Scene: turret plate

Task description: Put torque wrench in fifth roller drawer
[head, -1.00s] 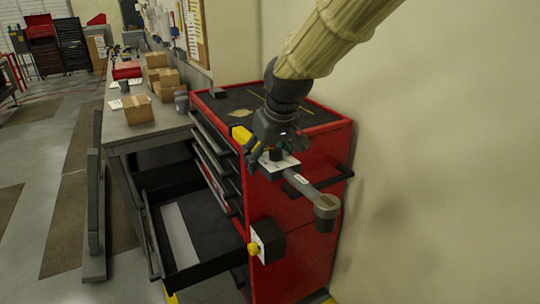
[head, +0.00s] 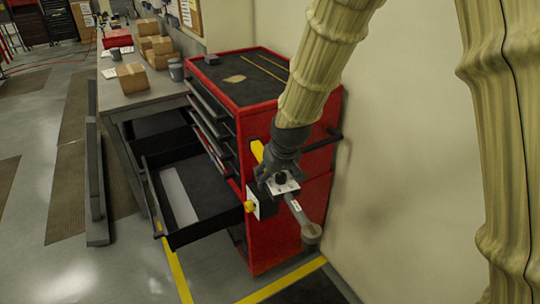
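The torque wrench (head: 299,212) is grey and metallic, with a round head hanging down at its lower right end and a yellow part (head: 257,151) showing up left of my gripper. My gripper (head: 275,183) is shut around the wrench near its middle, in front of the red roller cabinet's side. The red roller cabinet (head: 258,236) stands against the wall. A low drawer (head: 200,228) is pulled far out to the left and is open at the top. A pale flat strip (head: 178,194) lies in it. My gripper and the wrench are right of this drawer, not over it.
Several upper drawers (head: 212,130) are slightly out. A small box with a yellow knob (head: 249,206) sits on the cabinet's side, close to my gripper. A workbench (head: 140,129) with cardboard boxes (head: 132,76) stands left. A side handle (head: 326,138) sticks out near the wall.

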